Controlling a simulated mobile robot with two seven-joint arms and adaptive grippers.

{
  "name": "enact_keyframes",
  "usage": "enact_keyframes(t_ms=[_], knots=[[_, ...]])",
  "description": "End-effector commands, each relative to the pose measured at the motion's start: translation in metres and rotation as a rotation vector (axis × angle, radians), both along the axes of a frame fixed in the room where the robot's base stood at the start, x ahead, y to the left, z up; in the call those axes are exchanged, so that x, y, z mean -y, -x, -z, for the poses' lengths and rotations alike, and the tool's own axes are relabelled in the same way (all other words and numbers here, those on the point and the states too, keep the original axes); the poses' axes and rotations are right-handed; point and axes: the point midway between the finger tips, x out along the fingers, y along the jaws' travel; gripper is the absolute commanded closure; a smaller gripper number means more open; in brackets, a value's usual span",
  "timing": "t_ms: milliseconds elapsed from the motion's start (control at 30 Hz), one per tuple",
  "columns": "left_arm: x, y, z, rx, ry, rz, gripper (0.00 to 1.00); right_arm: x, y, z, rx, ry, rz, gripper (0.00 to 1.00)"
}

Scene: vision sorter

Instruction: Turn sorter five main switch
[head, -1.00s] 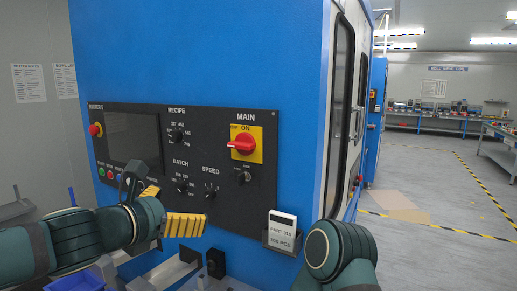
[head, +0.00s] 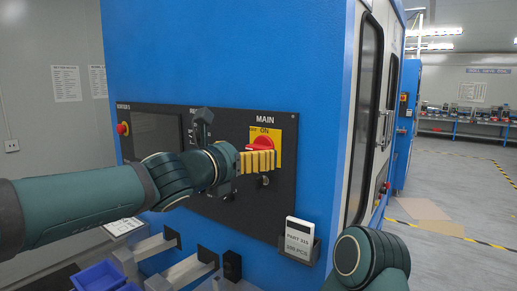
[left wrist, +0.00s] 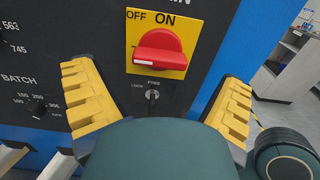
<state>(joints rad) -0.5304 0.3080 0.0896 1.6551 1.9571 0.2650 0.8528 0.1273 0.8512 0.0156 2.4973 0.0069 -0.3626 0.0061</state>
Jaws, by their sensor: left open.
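The red main switch (head: 261,144) sits on a yellow plate marked OFF and ON, under the word MAIN on the black panel of sorter 5. In the left wrist view the switch (left wrist: 158,52) has its handle lying about level, with its white-edged end at the left. My left gripper (head: 258,161) is at the panel, just below the switch, and hides its lower part in the head view. Its yellow fingers (left wrist: 160,100) are open and empty, one on each side below the switch. My right gripper is not in view.
A card holder (head: 299,240) juts from the machine at lower right. Metal chutes (head: 185,270) and blue bins (head: 100,277) are below. Open floor lies at the right.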

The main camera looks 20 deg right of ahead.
Motion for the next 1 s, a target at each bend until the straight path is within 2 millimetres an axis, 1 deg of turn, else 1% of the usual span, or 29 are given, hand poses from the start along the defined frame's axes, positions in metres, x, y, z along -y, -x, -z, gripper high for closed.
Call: enact_keyframes(t_ms=[33,100,300,667,700,767,800,867,1000], knots=[[0.008,-0.005,0.0,-0.001,-0.001,0.001,0.04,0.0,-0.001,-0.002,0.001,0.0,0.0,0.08],[0.016,-0.011,0.0,-0.001,-0.001,0.001,0.04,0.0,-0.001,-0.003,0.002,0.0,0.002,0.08],[0.028,-0.022,0.0,0.0,-0.001,-0.001,0.04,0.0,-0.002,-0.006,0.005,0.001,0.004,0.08],[0.031,-0.024,0.0,0.0,-0.001,-0.001,0.04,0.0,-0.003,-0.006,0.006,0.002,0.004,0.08],[0.031,-0.024,0.0,0.0,-0.001,-0.001,0.17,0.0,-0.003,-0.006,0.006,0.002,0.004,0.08],[0.031,-0.024,0.0,0.0,-0.001,-0.001,0.38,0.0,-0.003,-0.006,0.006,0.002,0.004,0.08],[0.031,-0.024,0.0,0.0,-0.001,-0.001,0.52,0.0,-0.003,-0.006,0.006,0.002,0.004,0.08],[0.031,-0.024,0.0,0.0,-0.001,-0.001,0.73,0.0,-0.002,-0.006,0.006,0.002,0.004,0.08],[0.031,-0.024,0.0,0.0,-0.001,-0.001,0.73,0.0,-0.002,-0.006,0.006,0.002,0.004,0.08]])
